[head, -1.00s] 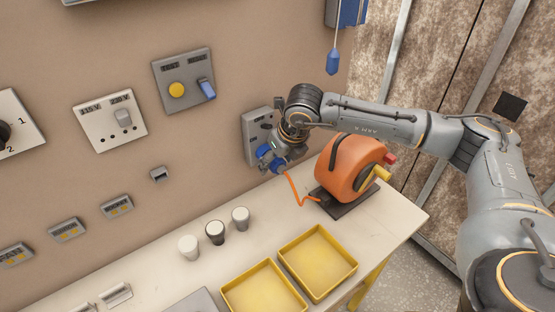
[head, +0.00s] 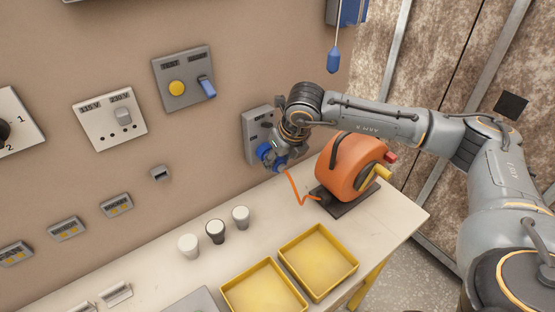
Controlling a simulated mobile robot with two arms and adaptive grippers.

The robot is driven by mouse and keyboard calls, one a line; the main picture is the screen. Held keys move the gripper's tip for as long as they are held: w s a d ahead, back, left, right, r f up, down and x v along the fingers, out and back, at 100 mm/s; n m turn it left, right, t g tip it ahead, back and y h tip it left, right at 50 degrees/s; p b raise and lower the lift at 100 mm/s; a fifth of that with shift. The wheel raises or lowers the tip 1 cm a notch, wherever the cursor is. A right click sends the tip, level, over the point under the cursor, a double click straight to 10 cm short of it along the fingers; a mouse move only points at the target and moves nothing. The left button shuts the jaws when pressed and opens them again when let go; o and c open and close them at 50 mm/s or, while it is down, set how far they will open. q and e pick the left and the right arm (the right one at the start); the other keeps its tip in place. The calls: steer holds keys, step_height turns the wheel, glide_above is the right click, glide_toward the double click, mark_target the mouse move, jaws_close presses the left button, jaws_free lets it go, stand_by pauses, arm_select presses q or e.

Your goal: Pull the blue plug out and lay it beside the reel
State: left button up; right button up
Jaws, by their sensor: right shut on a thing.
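The blue plug (head: 267,154) is at the lower part of a grey wall socket plate (head: 251,137). My right gripper (head: 278,158) is shut on the plug, in front of the plate. The fingers and wrist partly hide the plug, and I cannot tell whether it is still seated in the socket. An orange cord (head: 292,187) runs from the plug down to the reel. The orange reel (head: 340,168) stands on a dark base (head: 345,208) on the bench, right of the gripper. My left gripper is not in view.
The pale bench (head: 390,225) holds two yellow trays (head: 319,291) and three small cups (head: 215,231) left of the reel. A blue pendant (head: 333,62) hangs above the reel. Bare bench lies right of the reel and between the cups and reel.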

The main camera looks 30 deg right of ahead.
steer(key=shift+s+f, duration=0.15)
steer(key=shift+s+d, duration=0.1)
steer(key=shift+s, duration=0.3)
steer(key=shift+s+b, duration=0.1)
steer(key=shift+b, duration=0.25)
steer(key=shift+s, duration=0.15)
steer(key=shift+s+d+b, duration=0.2)
steer(key=shift+s+b, duration=0.6)
steer(key=shift+s, duration=0.6)
steer(key=shift+r, duration=0.2)
